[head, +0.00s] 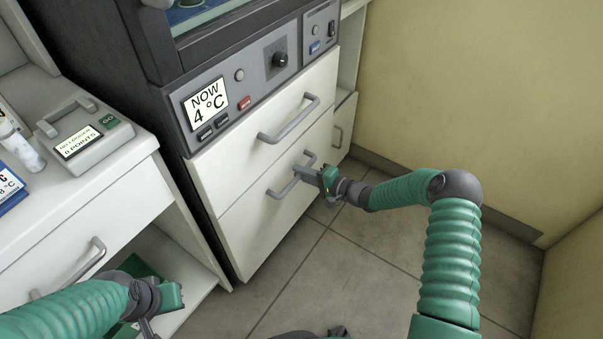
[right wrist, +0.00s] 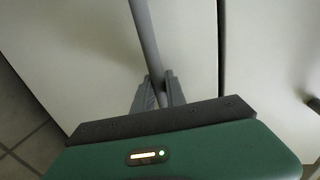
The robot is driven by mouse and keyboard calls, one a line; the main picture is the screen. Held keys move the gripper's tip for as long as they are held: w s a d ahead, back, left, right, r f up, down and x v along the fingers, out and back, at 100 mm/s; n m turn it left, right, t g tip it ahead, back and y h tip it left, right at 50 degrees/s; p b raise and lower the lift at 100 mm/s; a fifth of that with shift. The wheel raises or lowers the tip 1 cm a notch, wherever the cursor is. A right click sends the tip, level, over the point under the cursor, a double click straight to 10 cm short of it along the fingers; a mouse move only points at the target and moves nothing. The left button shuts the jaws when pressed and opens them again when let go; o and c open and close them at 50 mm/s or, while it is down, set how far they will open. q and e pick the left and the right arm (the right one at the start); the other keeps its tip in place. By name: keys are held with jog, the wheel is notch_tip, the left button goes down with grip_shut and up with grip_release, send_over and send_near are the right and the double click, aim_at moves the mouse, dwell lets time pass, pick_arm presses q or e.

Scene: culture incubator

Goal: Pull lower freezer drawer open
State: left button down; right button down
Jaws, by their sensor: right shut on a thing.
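The lower freezer drawer (head: 250,227) is a white front under the upper drawer (head: 232,160), below the display panel. It looks flush with the upper drawer front. Its grey bar handle (head: 283,187) runs across it. My right gripper (head: 303,174) is shut on that handle near its middle. In the right wrist view the two fingers (right wrist: 158,92) straddle the grey handle bar (right wrist: 146,45) in front of the white drawer front (right wrist: 75,50). My left gripper (head: 165,308) is at the lower left, away from the drawers; its fingers are mostly hidden.
A white counter (head: 110,160) with a grey device (head: 80,135) stands at the left, with its own drawer handle (head: 70,272). A panel showing 4 °C (head: 206,102) is above the drawers. Tiled floor (head: 345,270) is free in front. A yellow wall (head: 480,100) is at the right.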

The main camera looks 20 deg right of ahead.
jog(key=shift+s+f, duration=0.25)
dwell(0.6)
jog(key=shift+s+d, duration=0.1)
jog(key=shift+s, duration=0.05)
jog(key=f+p+v, duration=0.2)
jog(key=p+v, duration=0.1)
jog(key=v, duration=0.6)
jog(key=f+p+v, duration=0.1)
jog(key=p+v, duration=0.2)
jog(key=v, duration=0.7)
jog(key=s+f+p+v, duration=0.1)
jog(key=f+p+v, duration=0.1)
jog(key=v, duration=0.8)
jog(key=shift+s+d+f+p, duration=0.2)
jog(key=shift+d+f+p, duration=0.1)
jog(key=shift+p, duration=0.3)
jog(key=c, duration=1.6)
grip_release()
jog(key=shift+o, duration=1.2)
jog(key=shift+w, duration=0.1)
jog(key=shift+r, duration=0.15)
